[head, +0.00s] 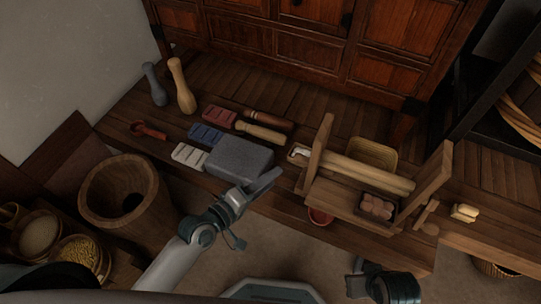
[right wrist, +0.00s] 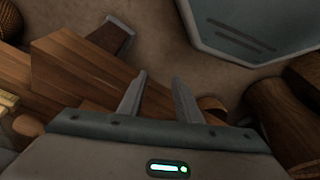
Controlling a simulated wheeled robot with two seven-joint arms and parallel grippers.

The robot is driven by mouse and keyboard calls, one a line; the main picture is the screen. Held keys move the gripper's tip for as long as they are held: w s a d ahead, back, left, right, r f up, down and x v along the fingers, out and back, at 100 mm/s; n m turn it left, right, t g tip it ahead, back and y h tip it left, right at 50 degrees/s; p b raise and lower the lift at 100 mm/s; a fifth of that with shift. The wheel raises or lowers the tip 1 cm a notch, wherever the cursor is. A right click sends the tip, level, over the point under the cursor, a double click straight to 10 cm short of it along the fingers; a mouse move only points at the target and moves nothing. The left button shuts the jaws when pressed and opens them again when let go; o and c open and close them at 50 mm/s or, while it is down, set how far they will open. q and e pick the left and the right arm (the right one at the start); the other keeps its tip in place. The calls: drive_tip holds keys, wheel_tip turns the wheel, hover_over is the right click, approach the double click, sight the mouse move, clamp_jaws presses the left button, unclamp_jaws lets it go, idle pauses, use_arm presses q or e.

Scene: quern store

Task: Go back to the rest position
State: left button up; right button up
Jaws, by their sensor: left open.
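My left gripper (head: 258,206) is in the head view, just in front of a grey stone block (head: 240,162) on the low wooden bench. Its fingers are spread and nothing shows between them. One finger overlaps the block's near right corner in the picture; I cannot tell whether they touch. My right gripper (right wrist: 160,80) shows in the right wrist view with two fingers apart and nothing held. Part of my right arm (head: 397,288) shows at the bottom of the head view, over the floor.
A wooden mortar (head: 120,190) and bowls of grain (head: 76,252) stand at left. A panelled cabinet (head: 300,45) stands behind. Floor (head: 290,250) is clear in front.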

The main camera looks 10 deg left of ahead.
drive_tip(key=shift+a, duration=0.1)
use_arm(q)
drive_tip(key=s+a+f+m+g+y+p, duration=0.2)
drive_tip(key=s+a+f+m+y+p, duration=0.15)
drive_tip(key=f, duration=0.45)
drive_tip(key=s+a+f+m+g+y+p, duration=0.1)
drive_tip(key=s+a+f+m+y+p, duration=0.15)
drive_tip(key=a+f, duration=0.45)
drive_tip(key=s+a+f+m+g+y+p, duration=0.2)
drive_tip(key=s+a+f+m+g+p, duration=0.1)
drive_tip(key=s+f, duration=1)
drive_tip(key=shift+s+a+m+g+p, duration=0.2)
drive_tip(key=shift+m+g+p, duration=0.1)
drive_tip(key=shift+m+p, duration=0.55)
use_arm(e)
wheel_tip(320, 180, down, 17)
drive_tip(key=w+a+t, duration=0.2)
drive_tip(key=shift+a+y, duration=0.15)
drive_tip(key=shift+y, duration=0.25)
use_arm(q)
drive_tip(key=shift+w, duration=0.1)
